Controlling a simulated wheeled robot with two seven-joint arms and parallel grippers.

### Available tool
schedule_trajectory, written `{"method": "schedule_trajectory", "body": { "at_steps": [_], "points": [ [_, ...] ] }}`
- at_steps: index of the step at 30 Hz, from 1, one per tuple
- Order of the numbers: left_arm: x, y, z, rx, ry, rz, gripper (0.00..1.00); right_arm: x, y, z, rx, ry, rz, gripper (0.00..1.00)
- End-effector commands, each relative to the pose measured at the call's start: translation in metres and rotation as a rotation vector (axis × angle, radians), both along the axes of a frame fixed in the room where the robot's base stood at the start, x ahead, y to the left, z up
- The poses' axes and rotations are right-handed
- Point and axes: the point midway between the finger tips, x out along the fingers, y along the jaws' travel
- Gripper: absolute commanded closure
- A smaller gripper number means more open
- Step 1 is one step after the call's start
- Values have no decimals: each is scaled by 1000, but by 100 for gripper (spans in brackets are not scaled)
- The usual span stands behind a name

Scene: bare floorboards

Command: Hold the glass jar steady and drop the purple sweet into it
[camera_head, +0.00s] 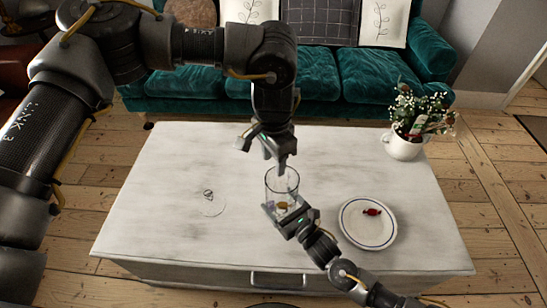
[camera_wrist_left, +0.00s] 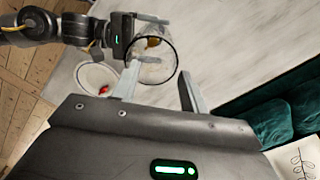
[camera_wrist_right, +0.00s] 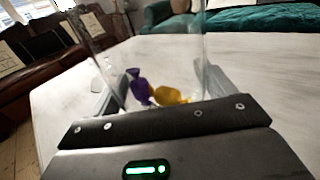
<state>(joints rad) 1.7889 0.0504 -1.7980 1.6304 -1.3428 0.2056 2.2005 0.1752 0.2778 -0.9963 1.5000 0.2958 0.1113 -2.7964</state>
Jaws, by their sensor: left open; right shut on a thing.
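The glass jar (camera_head: 282,186) stands upright on the table, open at the top. My right gripper (camera_head: 284,216) is shut around its lower part. The purple sweet (camera_wrist_right: 138,86) shows through the glass in the right wrist view, tilted beside a yellow sweet (camera_wrist_right: 171,96) low inside the jar; I cannot tell if it is at rest. The purple sweet is not clearly seen in the head view, where the yellow one (camera_head: 283,205) shows. My left gripper (camera_head: 281,160) is open and empty just above the jar's mouth; the left wrist view looks down on the jar's rim (camera_wrist_left: 174,62).
A white plate (camera_head: 351,228) with a red sweet (camera_head: 372,212) lies right of the jar. A clear round lid (camera_head: 212,205) lies to the left. A white flower pot (camera_head: 402,149) stands at the table's back right corner. The left half of the table is mostly clear.

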Motion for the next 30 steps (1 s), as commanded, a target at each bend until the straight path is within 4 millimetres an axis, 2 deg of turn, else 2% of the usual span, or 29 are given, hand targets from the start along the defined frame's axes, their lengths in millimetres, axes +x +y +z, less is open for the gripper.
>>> {"method": "schedule_trajectory", "body": {
  "at_steps": [5, 15, 19, 24, 30],
  "points": [
    [1, 0, 15, -1, -3, 0, 56, 0, 0, 0, -1, 1, 0, 59],
    [1, 0, 85, -1, -4, 1, 56, 0, 0, 0, -1, 1, 0, 59],
    [1, 0, 105, 0, -4, 0, 56, 0, 0, 0, -1, 1, 0, 59],
    [0, 0, 118, 1, -1, 0, 56, 0, 0, 0, -1, 1, 0, 59],
    [0, 0, 120, 0, 0, 0, 56, 0, 0, 0, -1, 1, 0, 59]
  ]
}}
